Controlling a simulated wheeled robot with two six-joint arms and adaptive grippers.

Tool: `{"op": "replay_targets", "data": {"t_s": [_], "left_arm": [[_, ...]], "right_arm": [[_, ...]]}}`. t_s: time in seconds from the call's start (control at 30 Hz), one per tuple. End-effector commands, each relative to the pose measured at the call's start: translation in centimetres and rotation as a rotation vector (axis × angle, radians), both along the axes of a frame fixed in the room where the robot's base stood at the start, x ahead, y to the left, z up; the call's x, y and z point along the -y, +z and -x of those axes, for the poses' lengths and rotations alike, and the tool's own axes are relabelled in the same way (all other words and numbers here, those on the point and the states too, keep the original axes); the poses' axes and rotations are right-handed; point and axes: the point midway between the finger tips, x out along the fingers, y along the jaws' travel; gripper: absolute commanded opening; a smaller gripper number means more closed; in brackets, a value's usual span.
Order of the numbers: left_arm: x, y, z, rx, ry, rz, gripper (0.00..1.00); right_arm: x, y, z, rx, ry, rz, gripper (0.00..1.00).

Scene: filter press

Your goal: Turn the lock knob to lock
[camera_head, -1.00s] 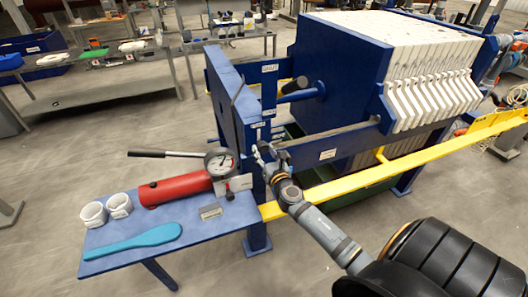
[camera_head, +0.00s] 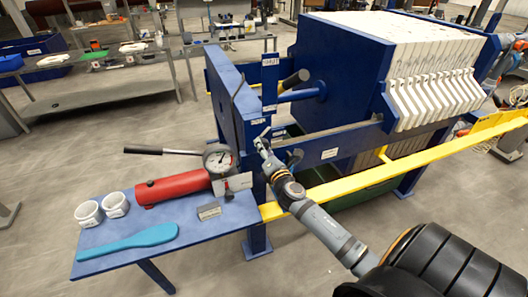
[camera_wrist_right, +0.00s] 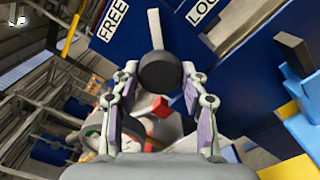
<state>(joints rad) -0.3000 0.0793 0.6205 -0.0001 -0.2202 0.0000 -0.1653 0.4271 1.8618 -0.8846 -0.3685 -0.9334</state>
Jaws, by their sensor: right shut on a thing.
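The lock knob (camera_wrist_right: 160,72) is round and black in the right wrist view, with a pale grey bar running up from it. The bar lies between the FREE label (camera_wrist_right: 112,20) and the LOCK label (camera_wrist_right: 203,12). My right gripper (camera_wrist_right: 160,82) has its fingertips on either side of the knob and is shut on it. In the head view this gripper (camera_head: 263,141) is at the blue press's front post, where the knob itself is too small to make out. My left gripper is not in view.
A blue shelf (camera_head: 100,262) holds a red cylinder (camera_head: 172,187) with a gauge (camera_head: 218,159), two white rings (camera_head: 102,208) and a turquoise paddle (camera_head: 125,243). A yellow rail (camera_head: 340,188) runs beside my right arm. White filter plates (camera_head: 430,95) stand behind.

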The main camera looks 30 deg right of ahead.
Motion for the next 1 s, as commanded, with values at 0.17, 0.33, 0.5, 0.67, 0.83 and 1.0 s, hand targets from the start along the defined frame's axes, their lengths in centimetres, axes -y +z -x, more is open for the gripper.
{"op": "replay_targets", "data": {"t_s": [0.17, 0.33, 0.5, 0.67, 0.83, 1.0], "left_arm": [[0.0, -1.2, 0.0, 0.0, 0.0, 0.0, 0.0], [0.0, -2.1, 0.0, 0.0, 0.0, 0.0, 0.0], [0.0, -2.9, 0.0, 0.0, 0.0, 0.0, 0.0], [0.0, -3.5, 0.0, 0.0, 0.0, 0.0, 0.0], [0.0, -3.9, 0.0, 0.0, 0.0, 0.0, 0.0], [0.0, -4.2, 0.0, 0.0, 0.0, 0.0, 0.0]], "right_arm": [[0.0, -0.3, 0.0, 0.038, 0.0, -0.159, 0.13], [0.0, -0.2, 0.0, 0.077, 0.0, -0.316, 0.13], [0.0, -0.2, 0.0, 0.112, 0.001, -0.465, 0.13], [0.0, -0.1, 0.0, 0.14, -0.001, -0.585, 0.13], [0.0, 0.0, 0.0, 0.164, 0.0, -0.686, 0.13], [0.0, 0.0, 0.0, 0.181, -0.001, -0.753, 0.13]]}}
